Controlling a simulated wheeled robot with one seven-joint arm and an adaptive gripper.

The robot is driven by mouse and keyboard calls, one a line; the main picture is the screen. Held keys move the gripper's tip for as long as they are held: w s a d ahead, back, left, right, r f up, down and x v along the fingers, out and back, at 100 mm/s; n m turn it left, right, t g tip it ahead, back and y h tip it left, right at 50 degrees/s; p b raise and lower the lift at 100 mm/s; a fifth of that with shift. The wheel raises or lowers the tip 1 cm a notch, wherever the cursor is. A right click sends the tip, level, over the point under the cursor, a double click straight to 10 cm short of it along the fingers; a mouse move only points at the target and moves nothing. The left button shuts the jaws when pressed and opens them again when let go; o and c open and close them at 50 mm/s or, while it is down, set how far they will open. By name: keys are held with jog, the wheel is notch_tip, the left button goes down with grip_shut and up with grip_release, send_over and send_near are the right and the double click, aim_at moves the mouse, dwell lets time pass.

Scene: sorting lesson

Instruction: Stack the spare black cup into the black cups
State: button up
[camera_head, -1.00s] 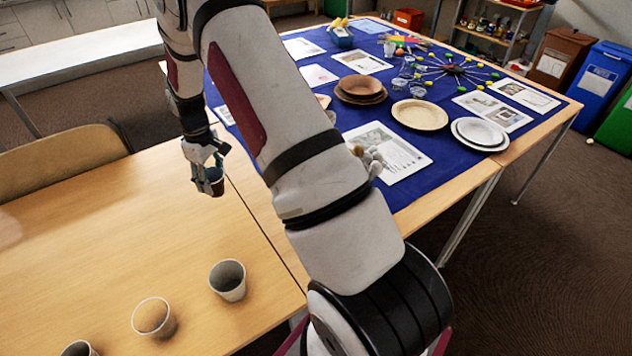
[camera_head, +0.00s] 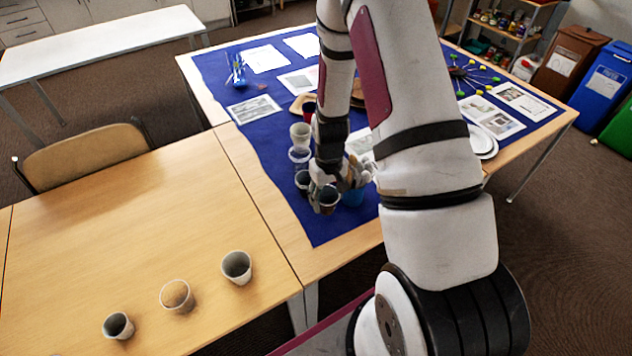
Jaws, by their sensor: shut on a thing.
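My gripper (camera_head: 321,188) is shut on a small dark cup (camera_head: 329,202), which looks black. It holds the cup upright by its side over the near part of the blue cloth. Another dark cup (camera_head: 302,181) with a pale rim is just to the left of the gripper, at the near end of a row of cups; I take it for the black cups. The held cup is beside it, not inside it. I cannot tell whether the two touch, nor how many cups are nested there. My fingers partly hide the held cup.
The row continues with a clear cup (camera_head: 299,156), a whitish cup (camera_head: 300,134) and a reddish cup (camera_head: 309,109). Three separate cups, including a brown-filled one (camera_head: 177,295), stand on the wooden table (camera_head: 110,230).

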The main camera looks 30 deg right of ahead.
jog(key=shift+w+d+f+p, duration=0.1)
jog(key=shift+w+d+f, duration=0.5)
jog(key=shift+w, duration=1.9)
jog(key=shift+w+d+f+p, duration=0.1)
jog(key=shift+w+f, duration=0.95)
jog(key=shift+w, duration=1.5)
jog(key=shift+w+d+f+p, duration=0.2)
jog(key=shift+w+f, duration=0.65)
jog(key=shift+w, duration=1.65)
jog(key=shift+s+f+b, duration=0.1)
jog(key=shift+f+b, duration=0.3)
jog(key=shift+f, duration=0.25)
jog(key=o, duration=0.6)
jog(key=shift+o, duration=0.2)
jog(key=shift+r, duration=0.15)
